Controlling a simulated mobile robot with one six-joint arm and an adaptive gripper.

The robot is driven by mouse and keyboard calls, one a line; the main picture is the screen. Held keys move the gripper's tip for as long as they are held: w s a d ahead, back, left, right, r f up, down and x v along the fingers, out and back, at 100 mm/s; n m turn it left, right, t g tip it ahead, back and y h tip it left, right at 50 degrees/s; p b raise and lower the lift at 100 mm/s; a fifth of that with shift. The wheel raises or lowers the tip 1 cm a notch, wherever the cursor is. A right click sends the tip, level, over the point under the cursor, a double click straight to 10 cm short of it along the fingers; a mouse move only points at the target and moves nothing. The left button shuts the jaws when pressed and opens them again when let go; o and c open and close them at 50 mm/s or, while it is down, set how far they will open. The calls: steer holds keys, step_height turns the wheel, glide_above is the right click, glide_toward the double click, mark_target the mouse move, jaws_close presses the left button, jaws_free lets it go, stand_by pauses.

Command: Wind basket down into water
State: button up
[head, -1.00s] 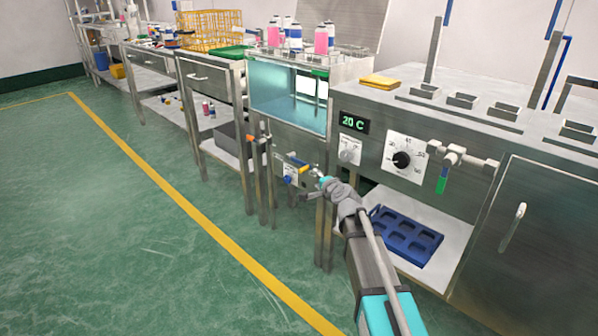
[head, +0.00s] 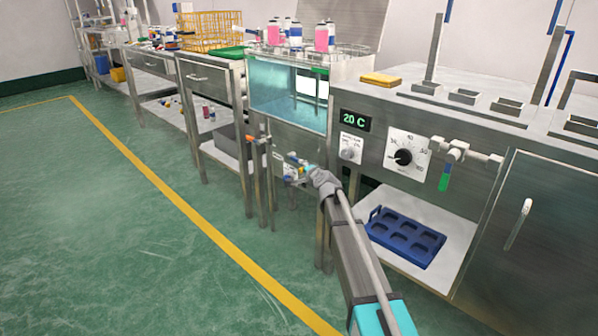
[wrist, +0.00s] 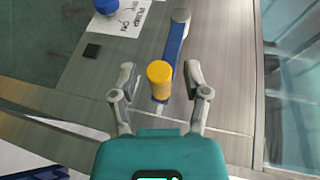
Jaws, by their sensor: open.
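The crank has a blue arm (wrist: 177,45) and an upright yellow knob (wrist: 159,80) on the steel panel of the water tank. In the wrist view my gripper (wrist: 160,72) is open, with one finger on each side of the knob and gaps visible. In the head view my gripper (head: 300,174) is at the panel and hides most of the crank. The wire basket (head: 350,50) sits at the tank top, with pink and white bottles (head: 321,38) standing in it. The tank window (head: 285,88) shows bluish water below.
A blue pump knob (wrist: 106,5) with a PUMP ON label is left of the crank. An orange-handled valve (head: 257,140) and pipes stand left of the panel. A dial (head: 403,157) and a green-handled valve (head: 445,178) are to the right. The floor in front is clear.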

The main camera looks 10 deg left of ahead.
jaws_close()
stand_by(0.4)
